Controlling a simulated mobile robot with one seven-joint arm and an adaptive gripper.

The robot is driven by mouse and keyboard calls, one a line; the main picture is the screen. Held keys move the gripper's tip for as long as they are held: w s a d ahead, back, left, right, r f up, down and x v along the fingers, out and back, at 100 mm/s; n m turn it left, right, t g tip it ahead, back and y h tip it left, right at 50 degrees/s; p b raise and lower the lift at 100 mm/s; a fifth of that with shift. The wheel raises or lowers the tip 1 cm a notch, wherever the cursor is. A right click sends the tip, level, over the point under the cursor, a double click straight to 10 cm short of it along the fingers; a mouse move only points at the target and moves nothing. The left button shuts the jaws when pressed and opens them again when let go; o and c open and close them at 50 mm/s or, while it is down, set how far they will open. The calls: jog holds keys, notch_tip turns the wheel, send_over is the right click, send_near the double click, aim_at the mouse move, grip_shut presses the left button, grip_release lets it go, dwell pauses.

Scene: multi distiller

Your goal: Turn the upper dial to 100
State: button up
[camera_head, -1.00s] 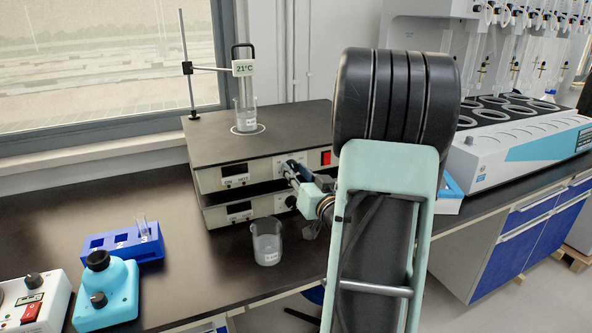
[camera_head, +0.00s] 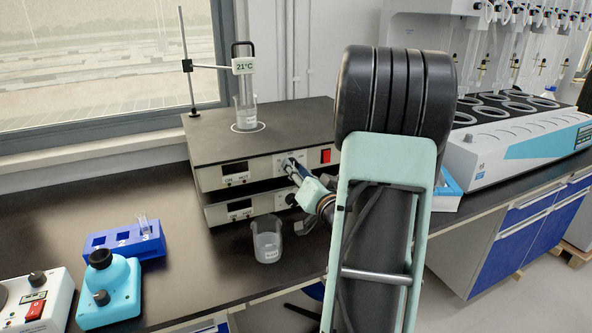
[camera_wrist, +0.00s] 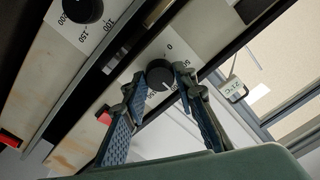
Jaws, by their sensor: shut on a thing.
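Two flat hot plates are stacked on the bench. The upper hot plate (camera_head: 215,140) lies on the lower hot plate (camera_head: 213,214). The upper dial, a round black knob (camera_wrist: 160,76), sits on the upper plate's front panel and shows in the wrist view. A "0" is printed near it; I cannot read its exact setting. My gripper (camera_head: 291,168) is at this panel. In the wrist view its two fingers (camera_wrist: 158,84) are on either side of the knob, shut on it. The lower dial (camera_wrist: 82,10) is apart from the fingers, with 100, 150 and 200 marks beside it.
A beaker (camera_head: 246,114) stands on the upper plate below a 21°C probe display (camera_head: 244,66). Another beaker (camera_head: 266,242) stands on the bench close to my arm. A red switch (camera_head: 326,156) is right of the gripper. A blue rack (camera_head: 125,243) is at left.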

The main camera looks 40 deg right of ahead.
jog(key=o, duration=1.2)
jog(key=shift+c, duration=0.2)
jog(key=shift+s, duration=0.15)
jog(key=v, duration=0.7)
jog(key=shift+s, duration=0.15)
jog(key=shift+r, duration=0.1)
